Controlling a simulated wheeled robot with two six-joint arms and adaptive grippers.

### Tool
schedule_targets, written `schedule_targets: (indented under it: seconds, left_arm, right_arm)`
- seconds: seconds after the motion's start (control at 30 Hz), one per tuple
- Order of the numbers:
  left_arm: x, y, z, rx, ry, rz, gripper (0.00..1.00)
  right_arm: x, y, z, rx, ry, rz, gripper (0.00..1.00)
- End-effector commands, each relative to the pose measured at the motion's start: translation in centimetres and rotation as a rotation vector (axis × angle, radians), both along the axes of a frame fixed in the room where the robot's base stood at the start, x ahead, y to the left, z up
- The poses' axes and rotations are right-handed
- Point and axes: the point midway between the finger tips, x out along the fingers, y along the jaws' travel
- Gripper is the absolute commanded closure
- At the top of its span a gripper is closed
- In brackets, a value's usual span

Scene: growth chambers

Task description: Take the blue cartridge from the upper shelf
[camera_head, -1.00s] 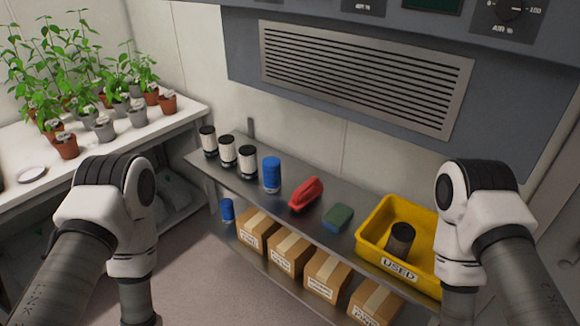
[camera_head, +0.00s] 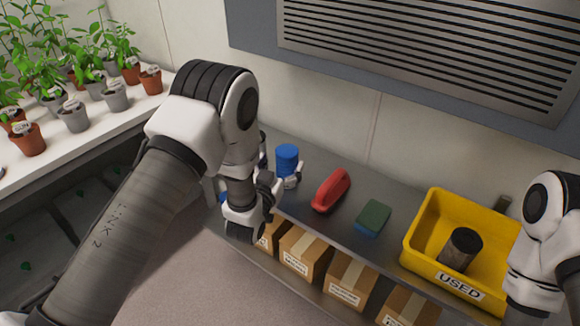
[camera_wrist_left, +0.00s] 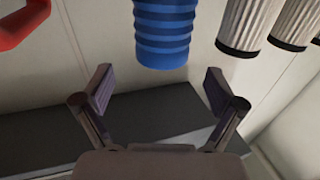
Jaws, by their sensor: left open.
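The blue cartridge (camera_head: 287,158) stands upright on the upper shelf (camera_head: 395,240), its lower part hidden by a finger of my left gripper (camera_head: 278,171). In the left wrist view, the ribbed blue cartridge (camera_wrist_left: 165,35) is ahead of the open left gripper (camera_wrist_left: 160,88), roughly centred between the fingertips and apart from both. That picture looks upside down, and the cartridge's other end is cut off. My right arm shows at the right edge in the head view, but its fingers are out of frame.
A red object (camera_head: 330,190), a green-blue sponge (camera_head: 373,217) and a yellow USED bin (camera_head: 415,262) holding a dark cartridge (camera_head: 461,249) lie to the right. White cartridges (camera_wrist_left: 248,22) stand close beside the blue one. Cardboard boxes (camera_head: 303,253) fill the lower shelf. Potted plants (camera_head: 73,117) are left.

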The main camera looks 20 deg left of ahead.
Motion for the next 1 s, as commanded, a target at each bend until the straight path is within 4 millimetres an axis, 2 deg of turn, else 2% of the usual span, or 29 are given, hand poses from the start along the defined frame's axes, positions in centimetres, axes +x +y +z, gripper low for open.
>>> schedule_targets:
  seconds: [0.13, 0.27, 0.5, 0.57, 0.7, 0.77, 1.0]
  left_arm:
    - [2.5, -0.2, 0.4, 0.000, -0.001, 0.001, 0.05]
    - [4.5, -0.3, 0.1, 0.000, 0.001, 0.001, 0.05]
    - [4.9, -0.3, 0.0, 0.000, 0.004, 0.001, 0.05]
    - [4.9, -0.3, 0.0, 0.000, 0.004, 0.001, 0.27]
    - [4.8, -0.3, 0.0, 0.000, 0.004, 0.001, 0.76]
    - [4.8, -0.3, 0.0, 0.000, 0.004, 0.001, 0.95]
    - [4.8, -0.3, 0.1, 0.000, 0.003, 0.001, 0.95]
  right_arm:
    - [0.0, 0.0, 1.1, 0.000, -0.001, 0.001, 1.00]
    - [0.0, 0.0, 1.3, 0.000, -0.001, 0.001, 1.00]
    - [0.0, 0.0, 1.2, 0.000, -0.001, 0.000, 1.00]
    - [0.0, 0.0, 1.2, 0.000, -0.001, 0.000, 1.00]
    - [0.0, 0.0, 1.2, 0.000, -0.001, 0.000, 1.00]
    - [0.0, 0.0, 1.2, 0.000, -0.001, 0.000, 1.00]
    - [0.0, 0.0, 1.3, 0.000, -0.001, 0.000, 1.00]
